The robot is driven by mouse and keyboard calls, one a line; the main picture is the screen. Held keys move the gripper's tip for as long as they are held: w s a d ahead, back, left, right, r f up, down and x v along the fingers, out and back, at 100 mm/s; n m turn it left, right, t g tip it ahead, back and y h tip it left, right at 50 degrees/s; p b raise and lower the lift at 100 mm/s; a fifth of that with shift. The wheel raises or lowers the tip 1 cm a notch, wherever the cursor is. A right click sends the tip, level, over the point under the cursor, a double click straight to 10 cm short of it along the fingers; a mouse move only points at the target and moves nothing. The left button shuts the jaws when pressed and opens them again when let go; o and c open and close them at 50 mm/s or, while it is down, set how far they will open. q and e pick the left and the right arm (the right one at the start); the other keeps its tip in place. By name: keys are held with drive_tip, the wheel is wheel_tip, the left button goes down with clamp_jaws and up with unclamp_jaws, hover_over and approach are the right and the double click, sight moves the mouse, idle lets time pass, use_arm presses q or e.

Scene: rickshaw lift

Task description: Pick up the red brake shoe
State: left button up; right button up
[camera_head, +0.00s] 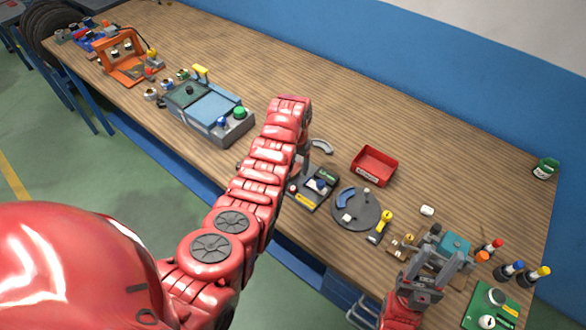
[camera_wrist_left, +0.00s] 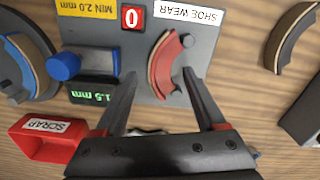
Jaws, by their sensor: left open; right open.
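The red brake shoe (camera_wrist_left: 164,66), a curved piece with a tan lining edge, sits on the grey shoe-wear gauge (camera_wrist_left: 115,37) in the left wrist view. My left gripper (camera_wrist_left: 160,78) is open, its fingers pointing at the shoe from either side, with nothing held. I cannot tell how far its tips are above the gauge. In the head view the gauge (camera_head: 318,188) lies partly behind my left arm, and I cannot make out the red shoe there. My right gripper (camera_head: 438,258) is open above the right part of the bench, near a teal-topped device.
A red scrap bin (camera_head: 374,167) and a round dark plate (camera_head: 355,210) with a blue shoe stand right of the gauge. A dark curved shoe (camera_wrist_left: 290,38) lies loose nearby. Bottles (camera_head: 514,268) stand at the right. The back of the wooden bench (camera_head: 380,115) is clear.

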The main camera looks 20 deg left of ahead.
use_arm(q)
drive_tip(key=shift+f, duration=0.35)
clamp_jaws()
drive_tip(key=shift+r, duration=0.1)
idle(0.4)
